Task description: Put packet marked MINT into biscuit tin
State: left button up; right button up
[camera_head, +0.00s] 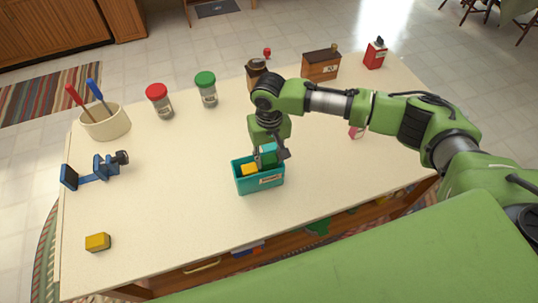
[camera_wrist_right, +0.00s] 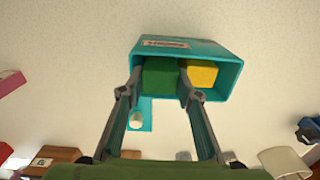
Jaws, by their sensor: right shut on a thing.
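The teal biscuit tin (camera_head: 258,184) stands open on the table, with a small label on its side; the wrist view also shows this tin (camera_wrist_right: 225,48). A yellow packet (camera_head: 249,169) lies inside it, seen also in the wrist view (camera_wrist_right: 201,74). My right gripper (camera_head: 270,158) is shut on a green packet (camera_wrist_right: 161,77), which is at the tin's mouth, beside the yellow one. How deep it sits is unclear, and I cannot read any marking on it. A teal piece with a pale knob (camera_wrist_right: 136,119), perhaps the lid, lies behind the tin. My left gripper is not in view.
A yellow block (camera_head: 97,242) lies front left, near a blue clamp-like tool (camera_head: 95,170) and a cream crock (camera_head: 105,122). Red-lidded (camera_head: 159,101) and green-lidded (camera_head: 206,90) jars, a brown box (camera_head: 320,65) and a red box (camera_head: 375,54) stand farther back.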

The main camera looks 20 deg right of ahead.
jog(key=shift+f, duration=0.45)
jog(key=o, duration=0.7)
jog(key=c, duration=0.4)
jog(key=shift+o, duration=0.2)
jog(key=shift+r, duration=0.15)
notch_tip(320, 180, up, 9)
jog(key=p, duration=1)
